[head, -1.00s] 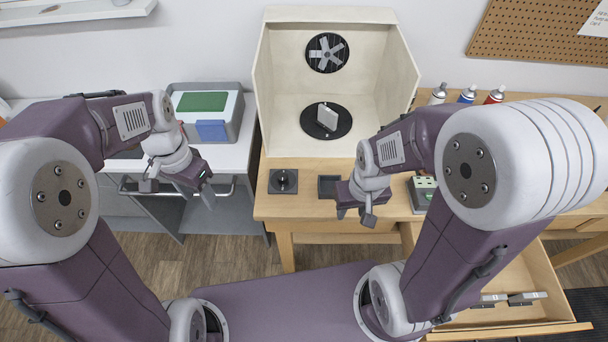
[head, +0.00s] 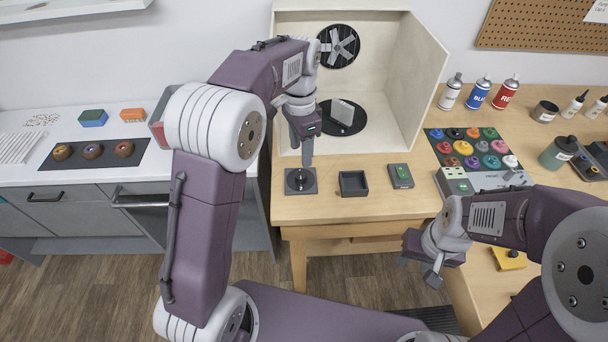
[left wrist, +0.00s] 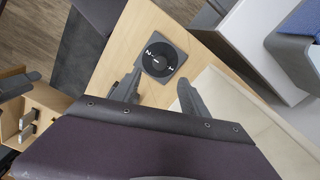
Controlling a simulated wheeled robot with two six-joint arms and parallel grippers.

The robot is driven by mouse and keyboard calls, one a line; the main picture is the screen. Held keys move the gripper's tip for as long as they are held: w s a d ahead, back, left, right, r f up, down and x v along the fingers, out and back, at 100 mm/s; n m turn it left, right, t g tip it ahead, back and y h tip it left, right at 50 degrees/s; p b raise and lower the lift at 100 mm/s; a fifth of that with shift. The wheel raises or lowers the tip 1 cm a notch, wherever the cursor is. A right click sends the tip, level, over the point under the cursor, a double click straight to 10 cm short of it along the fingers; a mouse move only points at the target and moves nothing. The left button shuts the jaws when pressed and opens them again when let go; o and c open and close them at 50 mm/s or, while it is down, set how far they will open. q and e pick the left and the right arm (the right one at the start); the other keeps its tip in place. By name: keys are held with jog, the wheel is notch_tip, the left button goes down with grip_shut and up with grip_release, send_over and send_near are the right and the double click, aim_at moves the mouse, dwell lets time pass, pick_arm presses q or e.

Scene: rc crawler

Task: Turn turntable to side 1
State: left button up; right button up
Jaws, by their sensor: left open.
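The turntable (head: 333,128) is a black disc on the floor of the cream booth, with a pale upright panel (head: 344,112) standing on it. A dark square dial unit (head: 300,181) with a round black knob sits on the wooden table in front of the booth. My right gripper (head: 418,270) is open and empty near the table's front edge.
A small dark tray (head: 353,184) and a grey box with a green top (head: 401,176) stand right of the dial. Spray cans (head: 478,93) and a rack of coloured pots (head: 470,147) are further right. The booth's fan (head: 339,45) is on the back wall.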

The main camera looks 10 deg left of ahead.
aim_at(301, 175)
pick_arm(q)
notch_tip(301, 175, down, 9)
jog(key=shift+s+r+b, duration=0.1)
jog(key=shift+b, duration=0.65)
grip_shut()
